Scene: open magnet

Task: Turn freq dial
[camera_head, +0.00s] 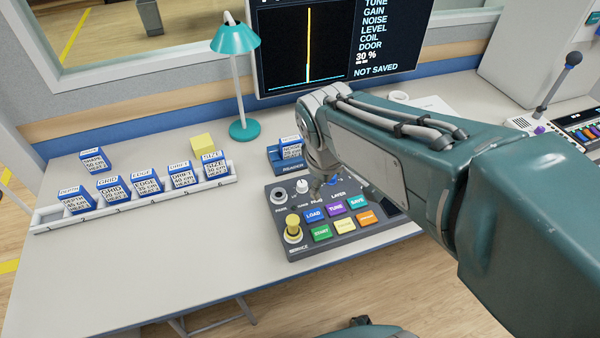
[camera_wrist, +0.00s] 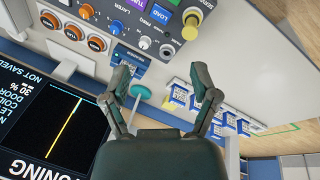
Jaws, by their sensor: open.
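The control console (camera_head: 345,240) carries small knobs and coloured buttons. The monitor (camera_head: 285,45) shows a yellow vertical line, "30 %" and "NOT SAVED". My gripper (camera_wrist: 162,78) is open and empty, its two fingers apart. In the head view, my gripper (camera_head: 318,185) is over the back of the console, partly hidden by my arm.
A teal lamp (camera_head: 243,129) stands behind the console. A white rack (camera_head: 140,203) of blue blocks is at the left. A blue reader (camera_head: 276,155) holding a block is close behind the console. A microphone (camera_head: 573,60) stands at the right. The front left desk is clear.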

